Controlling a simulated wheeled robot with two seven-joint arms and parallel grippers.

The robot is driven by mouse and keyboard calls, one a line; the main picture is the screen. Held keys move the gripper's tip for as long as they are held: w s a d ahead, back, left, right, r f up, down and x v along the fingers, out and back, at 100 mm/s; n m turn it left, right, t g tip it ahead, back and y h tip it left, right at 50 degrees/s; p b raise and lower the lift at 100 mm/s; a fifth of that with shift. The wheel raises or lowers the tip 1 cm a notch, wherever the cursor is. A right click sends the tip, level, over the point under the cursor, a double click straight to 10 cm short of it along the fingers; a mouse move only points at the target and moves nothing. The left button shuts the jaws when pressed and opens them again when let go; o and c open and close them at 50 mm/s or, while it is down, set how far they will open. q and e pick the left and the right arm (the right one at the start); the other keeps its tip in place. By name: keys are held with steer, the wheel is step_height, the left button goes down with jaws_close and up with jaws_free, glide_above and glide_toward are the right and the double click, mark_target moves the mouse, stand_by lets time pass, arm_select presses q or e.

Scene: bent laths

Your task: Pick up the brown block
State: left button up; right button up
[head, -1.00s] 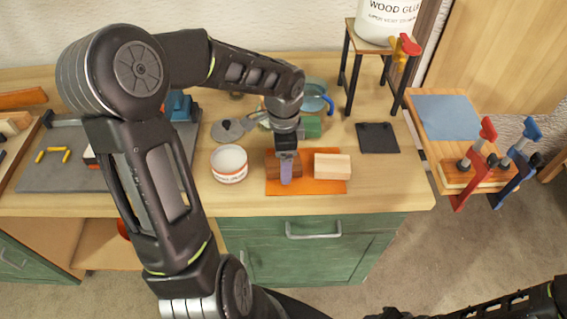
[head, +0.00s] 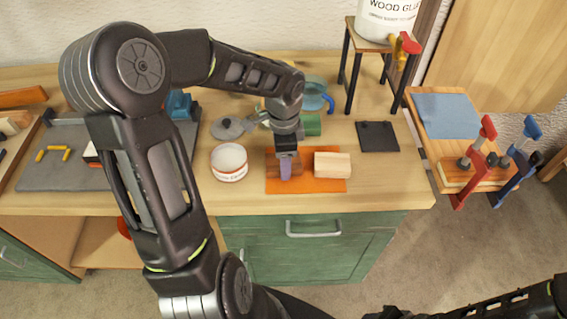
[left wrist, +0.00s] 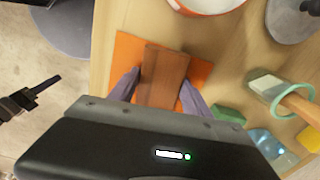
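The brown block (head: 271,168) lies on an orange mat (head: 308,186), left of a pale wooden block (head: 332,165). My left gripper (head: 286,170) points down over the brown block and partly hides it. In the left wrist view the brown block (left wrist: 163,75) lies between the two purple fingers of the left gripper (left wrist: 160,78), one along each long side. I cannot tell whether the fingers press on it or stand just apart. My right gripper (left wrist: 38,94) shows dark at the left of the wrist view, away from the bench; its finger state is unclear.
A white tin (head: 229,163) stands close left of the mat. Behind are a grey lid (head: 228,128), a green block (head: 310,125) and a blue-handled mug (head: 316,95). A dark plate (head: 377,137) lies to the right. The bench front right is clear.

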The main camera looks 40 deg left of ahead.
arm_select(q)
steer(key=c, duration=0.9)
step_height(320, 180, up, 10)
steer(key=shift+r+b, duration=0.1)
steer(key=shift+b, duration=0.3)
stand_by(0.4)
